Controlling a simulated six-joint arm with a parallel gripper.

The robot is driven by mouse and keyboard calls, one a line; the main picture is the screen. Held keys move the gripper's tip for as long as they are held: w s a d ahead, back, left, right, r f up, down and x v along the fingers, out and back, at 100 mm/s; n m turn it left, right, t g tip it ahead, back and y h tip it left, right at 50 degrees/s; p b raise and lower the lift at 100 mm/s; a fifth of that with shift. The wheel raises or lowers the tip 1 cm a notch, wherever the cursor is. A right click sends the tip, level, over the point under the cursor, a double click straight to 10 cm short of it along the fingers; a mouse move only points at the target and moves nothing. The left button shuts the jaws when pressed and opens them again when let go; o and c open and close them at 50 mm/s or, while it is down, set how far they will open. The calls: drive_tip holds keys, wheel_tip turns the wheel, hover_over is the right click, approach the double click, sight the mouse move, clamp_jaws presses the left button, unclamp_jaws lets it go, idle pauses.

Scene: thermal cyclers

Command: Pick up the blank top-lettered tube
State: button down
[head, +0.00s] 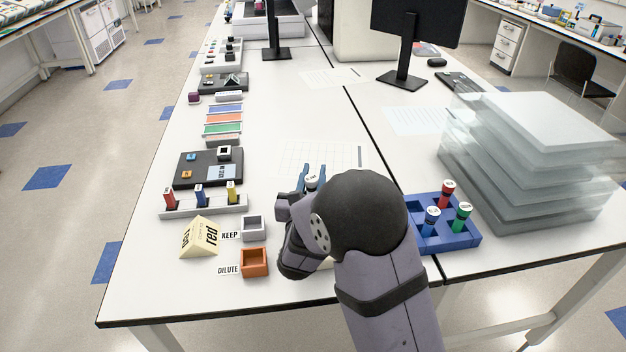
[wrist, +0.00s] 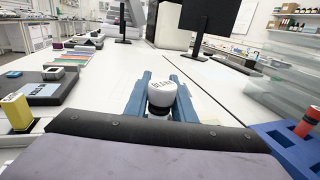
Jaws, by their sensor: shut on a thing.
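My gripper (head: 312,177) is over the middle of the bench, its blue fingers shut on a tube. In the wrist view my gripper (wrist: 160,97) has one finger on each side of the blank top-lettered tube (wrist: 162,91), whose white cap reads "BLANK". The white cap of the blank tube (head: 312,181) also shows between the fingers in the head view. The tube's lower body is hidden by my gripper and arm, so I cannot tell how far it is above the bench.
A blue rack (head: 424,246) with red, blue and green tubes stands right. A grey rack (head: 176,211) with red, blue and yellow tubes stands left. A grey KEEP box (head: 253,229), an orange DILUTE box (head: 254,263) and a yellow sign (head: 201,238) are near the front. Clear stacked boxes (head: 530,165) stand right.

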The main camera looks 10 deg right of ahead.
wheel_tip(320, 180, up, 18)
drive_tip(key=b, duration=0.1)
idle(0.5)
